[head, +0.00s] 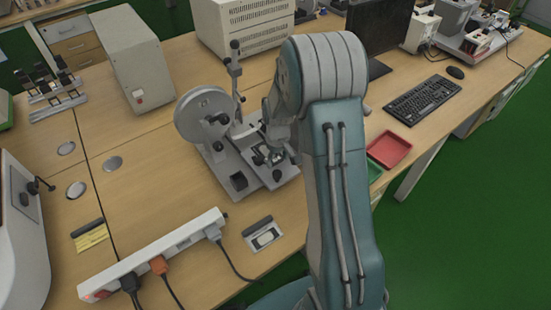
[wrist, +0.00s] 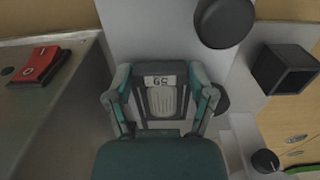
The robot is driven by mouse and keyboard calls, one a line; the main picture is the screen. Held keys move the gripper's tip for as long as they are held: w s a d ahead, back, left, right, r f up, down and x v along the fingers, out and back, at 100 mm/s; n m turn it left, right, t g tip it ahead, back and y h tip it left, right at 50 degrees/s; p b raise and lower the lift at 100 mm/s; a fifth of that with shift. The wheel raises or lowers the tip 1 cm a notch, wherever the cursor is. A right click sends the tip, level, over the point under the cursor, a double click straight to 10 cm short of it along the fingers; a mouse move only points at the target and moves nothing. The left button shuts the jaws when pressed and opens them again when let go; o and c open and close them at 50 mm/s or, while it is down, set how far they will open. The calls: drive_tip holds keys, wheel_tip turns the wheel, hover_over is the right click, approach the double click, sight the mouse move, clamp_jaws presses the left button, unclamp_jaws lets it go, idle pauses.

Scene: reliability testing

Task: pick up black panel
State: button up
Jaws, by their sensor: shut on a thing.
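My gripper (wrist: 163,98) is shut on a dark-framed panel (wrist: 142,106) with a pale ribbed middle and a small white label at its top. The panel sits between the two teal fingers, over a light grey surface. I take it to be the black panel; its lower part is hidden by my gripper. In the head view my gripper (head: 269,154) is over the grey bench device (head: 226,160), largely screened by my arm. I cannot tell whether the panel touches the device.
A power strip (head: 155,256) with cables lies at the front left. A small black-and-white item (head: 263,235) lies right of it. A red tray (head: 389,150) and a keyboard (head: 422,100) are to the right. An open black box (wrist: 287,70) is close right of my gripper.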

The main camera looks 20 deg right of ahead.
drive_tip(key=shift+r, duration=0.55)
drive_tip(key=s+a+r, duration=0.1)
drive_tip(key=s+r, duration=1)
drive_tip(key=s, duration=0.3)
drive_tip(key=shift+a+r, duration=0.35)
wheel_tip(320, 180, down, 9)
drive_tip(key=shift+f, duration=0.55)
drive_tip(key=shift+c, duration=1.2)
